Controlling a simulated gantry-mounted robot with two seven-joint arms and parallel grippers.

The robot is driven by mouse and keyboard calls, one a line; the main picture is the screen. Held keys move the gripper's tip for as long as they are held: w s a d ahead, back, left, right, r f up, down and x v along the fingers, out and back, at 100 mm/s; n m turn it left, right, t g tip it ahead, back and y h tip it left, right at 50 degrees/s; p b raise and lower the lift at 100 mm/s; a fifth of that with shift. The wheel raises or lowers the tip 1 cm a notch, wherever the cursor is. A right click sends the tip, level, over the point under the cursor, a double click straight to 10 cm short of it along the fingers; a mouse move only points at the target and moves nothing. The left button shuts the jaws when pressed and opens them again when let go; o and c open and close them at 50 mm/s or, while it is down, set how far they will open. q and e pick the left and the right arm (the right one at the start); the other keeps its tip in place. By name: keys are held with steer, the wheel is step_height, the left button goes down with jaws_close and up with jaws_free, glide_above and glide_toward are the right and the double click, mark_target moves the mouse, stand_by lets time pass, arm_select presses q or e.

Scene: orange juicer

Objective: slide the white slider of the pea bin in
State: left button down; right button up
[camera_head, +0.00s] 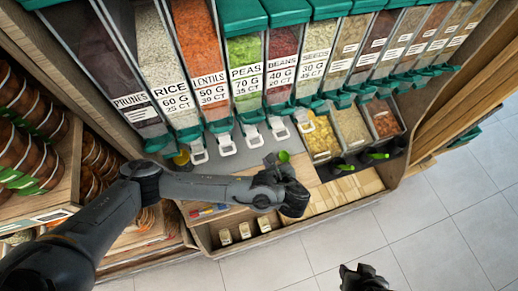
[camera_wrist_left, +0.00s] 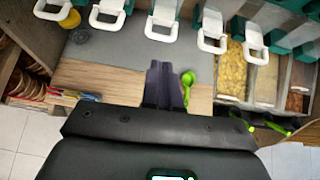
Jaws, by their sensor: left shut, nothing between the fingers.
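The pea bin (camera_head: 244,52) is a clear bin of green peas with a green lid and a PEAS label. Its white slider (camera_head: 253,136) sticks out below the green spout, like the neighbouring sliders. In the left wrist view the pea slider (camera_wrist_left: 162,22) appears ahead of the fingers. My left gripper (camera_head: 272,161) is in front of and below the spouts, empty and apart from the slider. Its dark fingers are shut together in the left wrist view (camera_wrist_left: 165,68). My right gripper (camera_head: 365,278) is partly in view at the bottom edge, away from the bins.
A green scoop (camera_head: 283,156) lies close beside my left fingers. White sliders of the lentil (camera_head: 227,145) and bean (camera_head: 279,128) bins flank the pea slider. Open food trays (camera_head: 322,138) stand to the right. The grey counter mat (camera_wrist_left: 105,48) is mostly clear.

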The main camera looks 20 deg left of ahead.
mark_target(257, 146)
arm_select(q)
steer(key=p+x, duration=0.1)
steer(key=x, duration=0.9)
steer(key=shift+w+a+f, duration=0.2)
steer(key=shift+w+a, duration=0.05)
arm_select(e)
steer(key=shift+r, duration=0.6)
